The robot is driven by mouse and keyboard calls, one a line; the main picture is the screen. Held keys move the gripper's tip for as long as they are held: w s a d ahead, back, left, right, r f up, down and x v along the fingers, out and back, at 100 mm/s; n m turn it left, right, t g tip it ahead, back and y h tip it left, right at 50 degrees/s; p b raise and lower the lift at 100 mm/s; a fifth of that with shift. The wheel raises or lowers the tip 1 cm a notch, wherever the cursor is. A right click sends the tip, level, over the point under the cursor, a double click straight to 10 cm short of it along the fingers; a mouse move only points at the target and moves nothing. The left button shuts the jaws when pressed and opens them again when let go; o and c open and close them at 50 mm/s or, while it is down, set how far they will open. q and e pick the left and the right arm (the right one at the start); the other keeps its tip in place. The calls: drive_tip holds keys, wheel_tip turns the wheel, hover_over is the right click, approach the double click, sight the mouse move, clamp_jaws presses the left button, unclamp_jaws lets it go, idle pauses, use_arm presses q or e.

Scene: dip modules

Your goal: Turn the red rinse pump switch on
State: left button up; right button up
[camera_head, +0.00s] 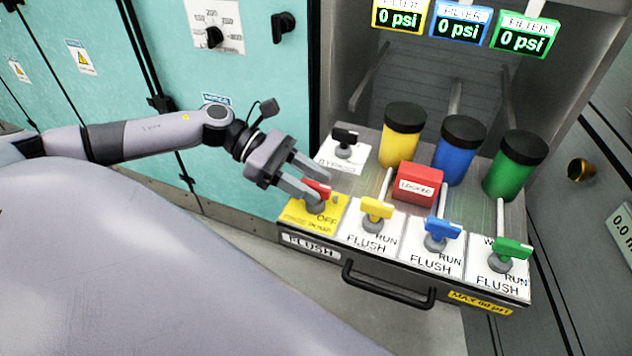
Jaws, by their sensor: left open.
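The red rinse pump switch (318,189) sits on a yellow plate (297,213) at the front left corner of the panel. The word OFF shows on the plate at the right of the switch. My left gripper (322,188) is open, with its fingertips at the red handle, one on the far side and one on the near side. The fingers hide part of the handle. I cannot tell whether they touch it. My right gripper is not in view.
Yellow (376,209), blue (442,229) and green (511,248) flush switches stand to the right. A black bypass switch (344,141) and a red locked box (418,184) are behind. Yellow (402,137), blue (457,152) and green (514,168) filter canisters stand farther back. A black drawer handle (388,288) juts out in front.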

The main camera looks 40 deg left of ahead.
use_arm(q)
drive_tip(key=shift+w+d+f, duration=0.15)
drive_tip(key=shift+d+f, duration=0.05)
drive_tip(key=shift+d, duration=0.4)
drive_tip(key=shift+c, duration=0.3)
clamp_jaws()
